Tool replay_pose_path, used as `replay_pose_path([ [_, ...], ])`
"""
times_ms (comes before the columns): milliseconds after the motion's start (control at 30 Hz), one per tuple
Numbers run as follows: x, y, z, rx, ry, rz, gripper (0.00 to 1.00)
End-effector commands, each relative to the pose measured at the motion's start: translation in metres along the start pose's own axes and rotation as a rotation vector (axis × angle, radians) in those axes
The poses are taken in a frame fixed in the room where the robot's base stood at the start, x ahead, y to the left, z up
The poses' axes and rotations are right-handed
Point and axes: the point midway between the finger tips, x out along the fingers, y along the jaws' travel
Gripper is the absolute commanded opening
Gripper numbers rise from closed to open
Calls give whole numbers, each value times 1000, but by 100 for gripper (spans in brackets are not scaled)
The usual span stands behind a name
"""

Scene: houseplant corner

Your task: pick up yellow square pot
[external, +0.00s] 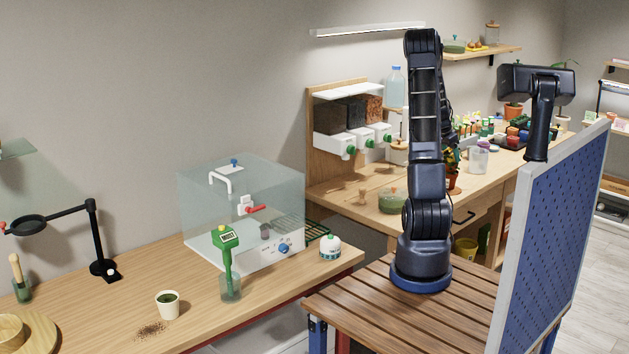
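I cannot pick out a clearly square yellow pot. My arm stands upright on the slatted wooden table (350,300) and folds over at the top. My gripper is not visible; it seems hidden behind the arm's own links.
A small cream pot (168,306) stands beside spilled soil (151,330) on the left bench. A clear box (240,205), a green meter (228,258) and a magnifier stand (95,235) are there too. A blue pegboard (550,235) blocks the right foreground.

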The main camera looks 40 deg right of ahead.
Motion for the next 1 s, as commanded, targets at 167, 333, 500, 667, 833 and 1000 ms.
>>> replay_pose_path([
  [167, 0, 0, 0, 0, 0, 0, 30],
  [333, 0, 0, 0, 0, 0, 0, 21],
  [500, -3, 0, -1, 1, 1, -1, 21],
  [667, -18, -1, -8, 1, 2, -3, 21],
  [833, -52, -1, -22, 3, 3, -4, 21],
  [1000, -96, -1, -40, 2, 3, -5, 21],
])
